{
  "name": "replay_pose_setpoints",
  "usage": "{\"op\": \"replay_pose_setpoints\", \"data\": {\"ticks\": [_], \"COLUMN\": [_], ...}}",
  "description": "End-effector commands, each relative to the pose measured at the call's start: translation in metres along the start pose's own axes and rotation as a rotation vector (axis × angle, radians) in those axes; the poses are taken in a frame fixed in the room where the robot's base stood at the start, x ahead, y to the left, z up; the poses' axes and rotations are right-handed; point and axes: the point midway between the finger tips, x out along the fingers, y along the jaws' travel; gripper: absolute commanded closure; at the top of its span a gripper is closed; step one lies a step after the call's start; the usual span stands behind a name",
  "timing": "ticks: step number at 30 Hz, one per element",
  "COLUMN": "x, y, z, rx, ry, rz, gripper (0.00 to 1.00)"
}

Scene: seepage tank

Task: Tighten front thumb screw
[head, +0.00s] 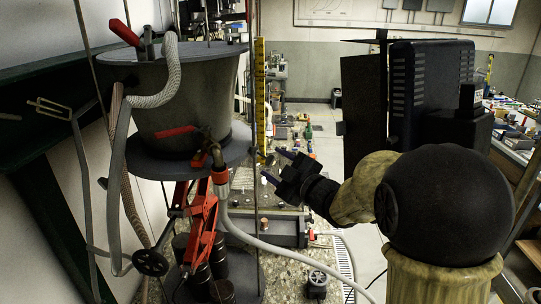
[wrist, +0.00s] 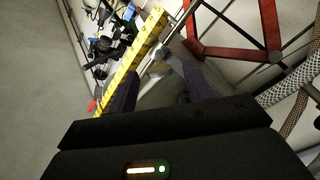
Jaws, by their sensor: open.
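The seepage tank (head: 190,95) is a dark grey bucket shape on a round dark plate (head: 150,166), at the left of the head view. A yellow measuring scale (head: 260,95) stands upright beside it and runs diagonally in the wrist view (wrist: 130,55). My gripper (head: 276,165) is open, right of the plate and scale. In the wrist view its two dark purple fingers (wrist: 158,70) are spread, with a small pale part (wrist: 160,68) between or beyond their tips. I cannot tell whether this part is the front thumb screw or whether a finger touches it.
A red linkage (head: 200,222) and a grey hose (head: 285,247) are below the plate. A braided hose (head: 167,75) hangs on the tank. A thin vertical rod (head: 256,200) stands close to my gripper. A cluttered bench (head: 515,140) is at the right.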

Motion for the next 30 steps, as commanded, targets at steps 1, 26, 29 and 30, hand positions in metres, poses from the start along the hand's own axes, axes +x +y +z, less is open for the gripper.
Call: {"op": "replay_pose_setpoints", "data": {"ticks": [1, 26, 29, 30], "x": [0.008, 0.026, 0.025, 0.026], "y": [0.002, 0.0, 0.0, 0.0], "z": [-0.002, 0.0, 0.0, 0.0], "rx": [0.0, 0.001, 0.007, 0.012], "ry": [0.0, 0.0, 0.0, 0.0], "rz": [-0.001, 0.001, 0.001, 0.001], "gripper": [0.49, 0.94, 0.94, 0.94]}}
